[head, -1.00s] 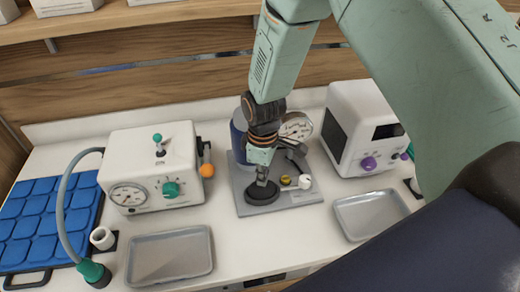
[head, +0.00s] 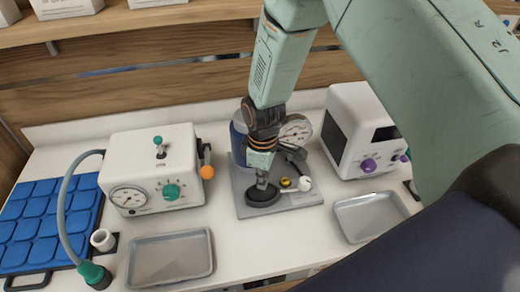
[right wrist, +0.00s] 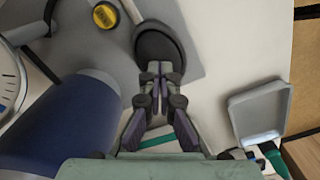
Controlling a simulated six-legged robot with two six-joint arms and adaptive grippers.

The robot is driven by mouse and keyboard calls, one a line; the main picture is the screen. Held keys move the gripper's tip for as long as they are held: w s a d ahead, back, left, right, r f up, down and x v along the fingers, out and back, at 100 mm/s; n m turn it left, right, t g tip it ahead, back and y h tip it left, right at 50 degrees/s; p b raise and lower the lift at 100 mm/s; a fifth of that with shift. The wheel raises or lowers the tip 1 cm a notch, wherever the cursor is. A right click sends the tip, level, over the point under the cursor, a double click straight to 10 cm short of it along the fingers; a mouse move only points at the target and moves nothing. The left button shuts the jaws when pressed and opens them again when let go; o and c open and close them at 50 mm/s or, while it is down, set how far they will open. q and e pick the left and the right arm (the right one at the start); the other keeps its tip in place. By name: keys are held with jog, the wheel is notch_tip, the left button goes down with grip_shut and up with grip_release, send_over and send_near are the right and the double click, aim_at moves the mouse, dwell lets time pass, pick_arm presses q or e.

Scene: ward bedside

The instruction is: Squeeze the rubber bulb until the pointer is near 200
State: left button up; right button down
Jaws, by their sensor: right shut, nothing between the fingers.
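The black rubber bulb (head: 262,197) lies at the front left of a grey base plate (head: 305,201); it also shows in the right wrist view (right wrist: 160,50). My right gripper (head: 262,182) points down right over the bulb, fingers together and empty. In the right wrist view its fingertips (right wrist: 160,68) overlap the bulb's near edge; I cannot tell whether they touch it. The round white gauge (head: 296,130) stands behind, beside a blue cylinder (head: 238,140). The gauge is cut off in the right wrist view (right wrist: 10,82), and its pointer reading is too small to tell. My left gripper is out of view.
A yellow knob (head: 286,182) and a white fitting (head: 304,183) sit right of the bulb. White machines stand left (head: 150,150) and right (head: 350,115). Grey trays lie in front, left (head: 150,284) and right (head: 345,226). A blue pad (head: 30,265) is far left.

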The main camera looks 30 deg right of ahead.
jog(key=shift+r, duration=0.4)
jog(key=shift+f, duration=0.1)
jog(key=shift+f+b, duration=0.5)
jog(key=shift+f, duration=0.6)
jog(key=shift+r+p, duration=1.05)
jog(key=shift+r, duration=0.1)
jog(key=shift+f, duration=0.1)
